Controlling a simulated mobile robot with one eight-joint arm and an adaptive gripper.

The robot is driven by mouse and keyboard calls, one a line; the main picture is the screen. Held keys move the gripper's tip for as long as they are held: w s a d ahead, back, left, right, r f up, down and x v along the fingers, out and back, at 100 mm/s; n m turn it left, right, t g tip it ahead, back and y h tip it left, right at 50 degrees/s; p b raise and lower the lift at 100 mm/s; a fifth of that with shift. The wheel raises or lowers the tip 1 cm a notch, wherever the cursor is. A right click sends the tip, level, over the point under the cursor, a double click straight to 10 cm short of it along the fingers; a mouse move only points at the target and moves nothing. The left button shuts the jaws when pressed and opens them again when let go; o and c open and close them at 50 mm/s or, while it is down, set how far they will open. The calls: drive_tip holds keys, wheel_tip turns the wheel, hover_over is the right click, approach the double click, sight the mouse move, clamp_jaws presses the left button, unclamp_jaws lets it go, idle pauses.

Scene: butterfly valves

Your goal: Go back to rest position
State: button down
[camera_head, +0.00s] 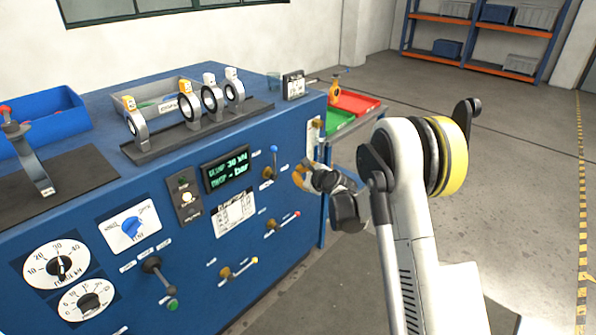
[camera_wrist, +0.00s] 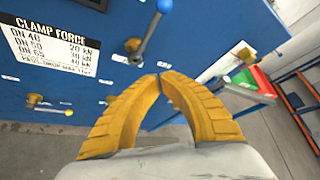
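My arm stretches in front of the right side of the blue test bench (camera_head: 140,195) in the head view. My gripper (camera_head: 302,176) is beside the bench's front right corner, partly hidden by my wrist. In the wrist view, the two yellow fingers of my gripper (camera_wrist: 162,77) curve together and their tips meet, with nothing seen between them. Beyond the tips are the blue panel and a lever with a blue knob (camera_wrist: 164,6). That blue-knobbed lever also shows in the head view (camera_head: 273,150), left of my gripper.
Several butterfly valves stand in a dark rack (camera_head: 200,130) on the bench. Red (camera_head: 355,104) and green (camera_head: 338,120) trays sit behind the bench's right end. The floor (camera_head: 520,150) on the right is clear.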

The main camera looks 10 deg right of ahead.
drive_tip(key=s+a+r+n+g+h, duration=0.1)
drive_tip(key=s+a+r+n+g, duration=0.2)
drive_tip(key=s+r+n, duration=1.2)
drive_tip(key=s+d+f+n+g+h, duration=0.1)
drive_tip(key=s+n, duration=0.3)
drive_tip(key=s, duration=1.2)
drive_tip(key=s+d+n+g+h, duration=0.1)
drive_tip(key=s+n, duration=0.4)
drive_tip(key=s, duration=1.2)
drive_tip(key=shift+d+f+g+h, duration=0.3)
drive_tip(key=shift+d+f+g, duration=0.1)
drive_tip(key=shift+d, duration=0.35)
